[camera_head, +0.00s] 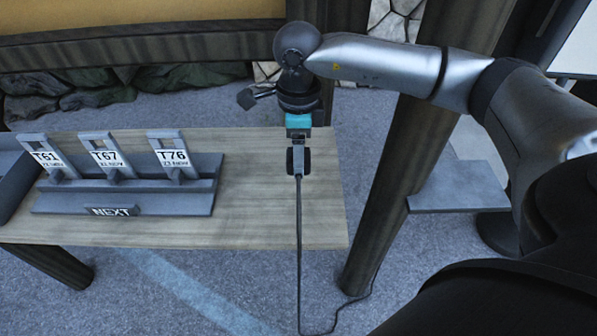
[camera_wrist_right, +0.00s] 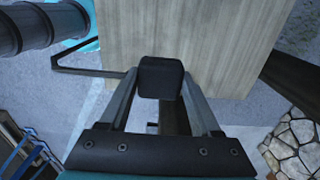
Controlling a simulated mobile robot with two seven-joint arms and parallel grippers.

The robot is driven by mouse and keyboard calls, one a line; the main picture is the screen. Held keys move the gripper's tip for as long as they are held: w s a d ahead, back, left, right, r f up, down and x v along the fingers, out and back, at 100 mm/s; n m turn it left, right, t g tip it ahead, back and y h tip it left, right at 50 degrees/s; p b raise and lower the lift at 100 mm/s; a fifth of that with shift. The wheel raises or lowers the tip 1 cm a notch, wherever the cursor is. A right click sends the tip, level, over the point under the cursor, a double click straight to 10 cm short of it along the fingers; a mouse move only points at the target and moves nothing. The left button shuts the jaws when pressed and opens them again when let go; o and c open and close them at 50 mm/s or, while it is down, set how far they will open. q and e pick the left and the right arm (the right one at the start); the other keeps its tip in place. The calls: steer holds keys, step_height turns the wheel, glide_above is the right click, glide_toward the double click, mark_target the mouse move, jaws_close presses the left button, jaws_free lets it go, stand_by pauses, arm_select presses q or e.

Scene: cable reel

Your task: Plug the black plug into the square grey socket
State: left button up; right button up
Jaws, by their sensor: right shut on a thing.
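The black plug (camera_head: 299,162) is held by my right gripper (camera_head: 298,142), above the right end of the wooden table in the head view. In the right wrist view the plug (camera_wrist_right: 160,76) sits between the two fingertips of the right gripper (camera_wrist_right: 161,88). Its black cable (camera_head: 299,240) hangs past the table's front edge to the floor and curves right. I cannot make out a square grey socket in either view. My left gripper is not in view.
A wooden table (camera_head: 270,218) has a grey rack (camera_head: 200,200) on its left, holding tags T61, T67 and T76 and a NEXT label. A wooden post (camera_head: 392,190) stands right of the table, beside a grey slab (camera_head: 460,187). The table's right end is mostly clear.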

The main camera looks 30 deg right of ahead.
step_height(320, 180, up, 11)
steer(key=shift+p, duration=0.45)
steer(key=shift+f, duration=0.15)
